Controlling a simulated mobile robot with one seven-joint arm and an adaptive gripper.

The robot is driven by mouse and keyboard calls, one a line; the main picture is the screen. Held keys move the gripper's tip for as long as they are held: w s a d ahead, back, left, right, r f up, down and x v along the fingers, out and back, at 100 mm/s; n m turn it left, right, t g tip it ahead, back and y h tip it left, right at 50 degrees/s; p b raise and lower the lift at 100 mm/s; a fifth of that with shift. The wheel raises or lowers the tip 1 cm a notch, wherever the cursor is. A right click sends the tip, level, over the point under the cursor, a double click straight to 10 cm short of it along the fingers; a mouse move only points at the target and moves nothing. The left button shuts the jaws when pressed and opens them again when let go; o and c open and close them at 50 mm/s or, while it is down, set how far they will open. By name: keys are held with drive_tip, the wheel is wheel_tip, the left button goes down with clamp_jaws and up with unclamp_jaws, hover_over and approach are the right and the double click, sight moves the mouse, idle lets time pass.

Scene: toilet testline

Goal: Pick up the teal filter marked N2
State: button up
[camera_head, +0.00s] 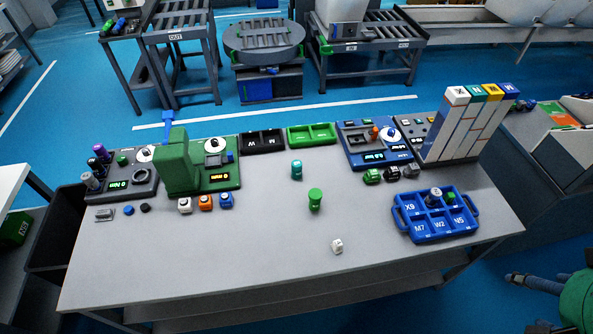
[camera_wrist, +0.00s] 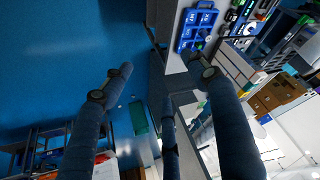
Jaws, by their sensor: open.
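A small teal filter (camera_head: 297,169) stands on the grey table near its middle, in front of the green two-slot tray. Its marking is too small to read. A green piece (camera_head: 315,199) with a wide top stands just in front and to the right of it.
A blue compartment tray (camera_head: 436,226) sits at the table's right; it also shows in the wrist view (camera_wrist: 186,42). A small white piece (camera_head: 337,246) lies near the front. Devices line the back. The table's front left (camera_head: 170,265) is clear.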

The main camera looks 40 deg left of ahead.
drive_tip(key=w+a+r+n+t+h+p, duration=0.15)
drive_tip(key=w+r+n, duration=0.35)
drive_tip(key=w, duration=1)
drive_tip(key=w+r+n+t+y+b, duration=0.1)
drive_tip(key=w+r+n+t, duration=0.2)
drive_tip(key=w+n, duration=0.75)
drive_tip(key=w+a+f+n+t+y+p, duration=0.1)
drive_tip(key=w+a+f+n+y, duration=0.15)
drive_tip(key=w+a+n, duration=0.6)
drive_tip(key=w+a+f+n+t+y+p, duration=0.1)
drive_tip(key=w+a+f+n+y, duration=0.2)
drive_tip(key=w+a, duration=1.05)
drive_tip(key=w+a+f+n+g+y, duration=0.3)
drive_tip(key=a+f+n, duration=0.6)
drive_tip(key=a, duration=0.1)
drive_tip(key=w+a+f+n+g+y, duration=0.3)
drive_tip(key=a+f+n+g+y, duration=0.1)
drive_tip(key=a+f+n, duration=0.55)
drive_tip(key=s+a+f+n+g, duration=0.5)
drive_tip(key=s+f, duration=0.4)
drive_tip(key=f, duration=0.3)
drive_tip(key=s+a+f+n+g+p, duration=0.1)
drive_tip(key=s+a+f+n+g, duration=0.4)
drive_tip(key=s+f+n, duration=0.3)
wheel_tip(320, 180, down, 4)
drive_tip(key=shift+s+a+r+g, duration=0.2)
drive_tip(key=shift+s+g, duration=0.25)
drive_tip(key=shift+s, duration=0.25)
